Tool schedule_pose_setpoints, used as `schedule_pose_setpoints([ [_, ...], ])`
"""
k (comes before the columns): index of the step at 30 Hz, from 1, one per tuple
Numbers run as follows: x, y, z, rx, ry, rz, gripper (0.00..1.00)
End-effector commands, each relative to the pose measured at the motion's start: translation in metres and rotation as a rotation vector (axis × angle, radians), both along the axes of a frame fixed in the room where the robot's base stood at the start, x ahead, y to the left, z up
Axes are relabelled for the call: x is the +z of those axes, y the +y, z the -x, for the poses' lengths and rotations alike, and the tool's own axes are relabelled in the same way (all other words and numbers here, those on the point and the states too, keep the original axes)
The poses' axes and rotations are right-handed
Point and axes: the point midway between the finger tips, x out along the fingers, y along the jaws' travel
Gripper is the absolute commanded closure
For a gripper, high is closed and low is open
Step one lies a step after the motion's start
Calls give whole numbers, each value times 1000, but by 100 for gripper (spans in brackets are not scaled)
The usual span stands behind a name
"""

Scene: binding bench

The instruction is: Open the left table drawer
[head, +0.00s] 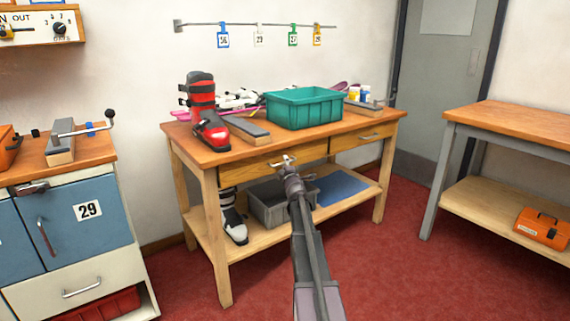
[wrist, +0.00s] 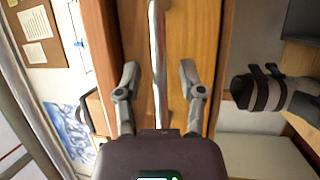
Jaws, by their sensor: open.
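The left table drawer (head: 245,172) is a wooden front under the top of the middle workbench, and it looks closed. Its metal bar handle (wrist: 157,50) runs between the two fingers of my gripper (wrist: 159,74) in the wrist view. The fingers are open, one on each side of the bar, with a visible gap to each. In the head view my gripper (head: 288,161) is in front of the drawer and hides part of the front and handle. The drawer front also shows in the wrist view (wrist: 184,30).
The workbench top (head: 222,150) carries a red ski boot (head: 205,115) and a green crate (head: 305,108). The right drawer (head: 350,141) is closed. A grey bin (head: 262,205) and a black-and-white boot (head: 233,218) stand on the lower shelf. Red floor (head: 400,270) is clear ahead.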

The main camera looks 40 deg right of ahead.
Motion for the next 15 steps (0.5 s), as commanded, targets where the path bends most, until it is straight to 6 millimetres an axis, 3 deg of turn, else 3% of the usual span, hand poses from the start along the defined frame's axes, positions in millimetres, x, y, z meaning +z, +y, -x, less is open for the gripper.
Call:
schedule_pose_setpoints([
  [10,0,0,-1,0,0,0,52],
  [15,0,0,-1,0,0,0,100],
])
